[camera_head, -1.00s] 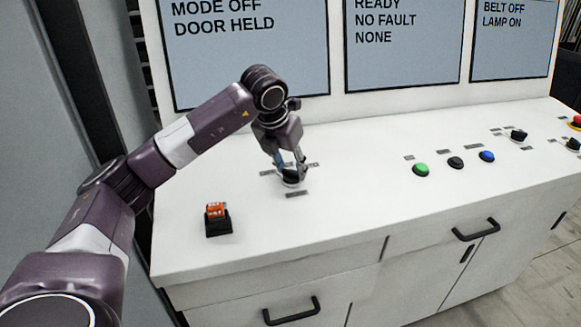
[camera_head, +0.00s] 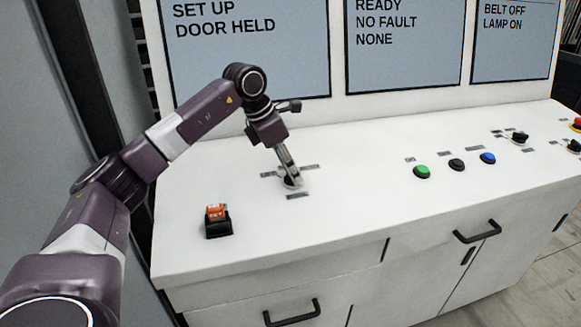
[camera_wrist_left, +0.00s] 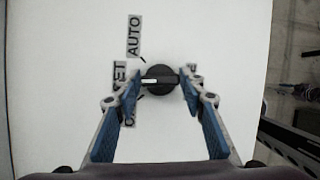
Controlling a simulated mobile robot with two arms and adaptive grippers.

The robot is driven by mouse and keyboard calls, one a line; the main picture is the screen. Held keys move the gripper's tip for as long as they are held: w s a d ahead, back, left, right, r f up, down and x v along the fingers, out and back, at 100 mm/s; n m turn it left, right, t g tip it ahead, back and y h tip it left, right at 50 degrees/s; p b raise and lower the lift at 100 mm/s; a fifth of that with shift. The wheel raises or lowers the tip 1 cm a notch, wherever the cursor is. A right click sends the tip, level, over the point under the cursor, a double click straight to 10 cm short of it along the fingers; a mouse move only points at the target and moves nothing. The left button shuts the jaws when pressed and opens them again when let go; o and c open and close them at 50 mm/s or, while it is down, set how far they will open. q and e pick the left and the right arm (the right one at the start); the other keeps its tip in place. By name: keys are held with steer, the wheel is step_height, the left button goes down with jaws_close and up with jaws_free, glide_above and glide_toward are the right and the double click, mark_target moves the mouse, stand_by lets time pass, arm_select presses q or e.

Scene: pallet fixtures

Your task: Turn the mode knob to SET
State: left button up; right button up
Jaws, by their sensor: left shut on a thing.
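The mode knob (camera_wrist_left: 160,80) is a round black knob with a white pointer mark. In the left wrist view its mark points left, toward the label ending in "ET" (camera_wrist_left: 120,74), which a finger partly covers. The "AUTO" label (camera_wrist_left: 134,36) is clear; other labels beside the knob are partly hidden. My left gripper (camera_head: 291,180) reaches down to the panel with its fingers on either side of the knob, shut on it. The left screen (camera_head: 245,60) reads "SET UP" and "DOOR HELD". My right gripper is not in view.
An orange rocker switch (camera_head: 217,220) in a black housing sits at the front left of the white console (camera_head: 340,200). Green (camera_head: 422,171), black (camera_head: 456,164) and blue (camera_head: 488,158) buttons are to the right. Other controls stand further right. The panel between is clear.

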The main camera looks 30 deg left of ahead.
arm_select(q)
steer(key=shift+r+m, duration=0.1)
steer(key=shift+m, duration=0.4)
steer(key=shift+h, duration=0.3)
steer(key=o, duration=1.2)
steer(key=shift+c, duration=0.2)
steer(key=v, duration=1.2)
steer(key=shift+w, duration=0.1)
